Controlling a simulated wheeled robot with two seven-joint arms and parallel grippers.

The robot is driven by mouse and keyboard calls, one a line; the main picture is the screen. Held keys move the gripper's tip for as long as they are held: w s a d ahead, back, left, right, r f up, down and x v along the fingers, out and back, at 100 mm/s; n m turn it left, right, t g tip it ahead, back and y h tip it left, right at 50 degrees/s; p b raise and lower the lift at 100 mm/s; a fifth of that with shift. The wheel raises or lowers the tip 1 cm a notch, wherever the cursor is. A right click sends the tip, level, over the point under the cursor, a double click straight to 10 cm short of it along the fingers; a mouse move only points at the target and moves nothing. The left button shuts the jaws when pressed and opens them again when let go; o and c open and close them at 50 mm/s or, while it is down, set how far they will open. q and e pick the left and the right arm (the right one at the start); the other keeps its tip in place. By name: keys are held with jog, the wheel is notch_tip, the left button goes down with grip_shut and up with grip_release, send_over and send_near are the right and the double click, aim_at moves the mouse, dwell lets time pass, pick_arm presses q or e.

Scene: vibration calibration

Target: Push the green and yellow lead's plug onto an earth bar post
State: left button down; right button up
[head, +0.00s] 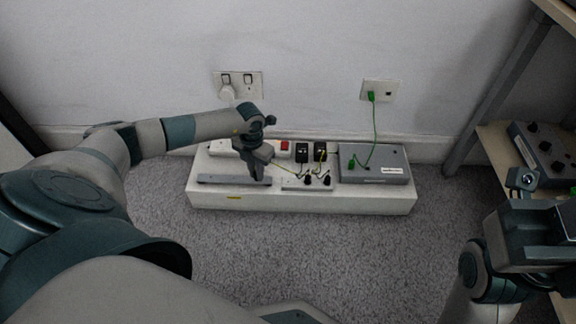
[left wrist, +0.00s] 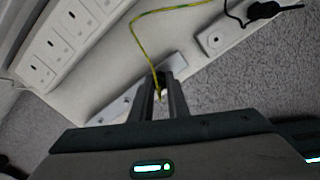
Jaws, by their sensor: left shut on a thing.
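My left gripper (head: 257,178) points down over the grey earth bar (head: 215,180) on the low white plinth. In the left wrist view its fingers (left wrist: 159,85) are shut on the end of the green and yellow lead (left wrist: 148,45). The plug is mostly hidden between the fingers. The earth bar (left wrist: 118,107) runs beneath the fingertips, with small dark marks along it; I cannot tell whether the plug touches a post. The lead (head: 283,166) runs slack to the right, towards the black adapters. My right gripper (head: 522,180) is at the right edge, its jaws unclear.
A white socket strip (left wrist: 75,25) lies behind the bar. To its right are black adapters (head: 302,153), a pale plate (head: 293,187) with black plugs (head: 327,180), and a grey box (head: 385,162) with a green lead (head: 375,130). A shelf (head: 495,140) stands at right. Carpet in front is clear.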

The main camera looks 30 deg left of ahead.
pick_arm(q)
jog(key=c, duration=1.6)
grip_release()
jog(key=shift+r, duration=0.15)
jog(key=shift+r+p, duration=2.3)
jog(key=shift+r, duration=0.05)
jog(key=shift+r, duration=0.1)
notch_tip(320, 180, up, 17)
jog(key=p, duration=0.5)
jog(key=shift+r+p, duration=0.1)
jog(key=shift+p, duration=0.25)
